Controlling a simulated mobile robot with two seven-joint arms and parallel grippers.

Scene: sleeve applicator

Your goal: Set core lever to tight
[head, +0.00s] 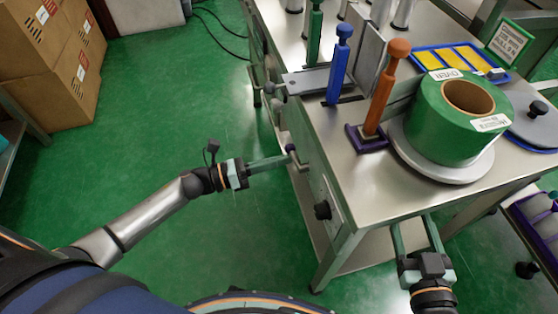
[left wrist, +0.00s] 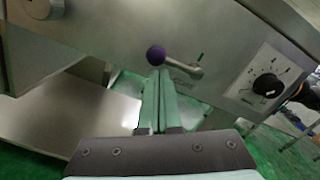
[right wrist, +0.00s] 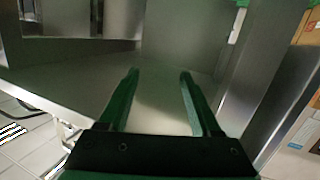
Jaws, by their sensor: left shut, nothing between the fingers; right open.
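The core lever (left wrist: 181,66) is a short metal arm with a dark purple ball knob, on the machine's front panel. In the left wrist view it lies nearly level, knob at the left, beside a partly hidden "CORE" label and a small green mark. Its purple knob also shows in the head view (head: 290,148). My left gripper (head: 286,158) is shut and empty, its fingertips at the knob; in the left wrist view the tips (left wrist: 160,73) are just below it, and I cannot tell whether they touch. My right gripper (head: 413,222) is open and empty near the table's front edge.
A black dial (left wrist: 268,85) sits right of the lever on the panel (left wrist: 110,30). On the metal table (head: 345,195) stand a green roll (head: 440,120), an orange-topped post (head: 385,90) and a blue post (head: 338,70). Green floor is clear at left, before the boxes (head: 50,60).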

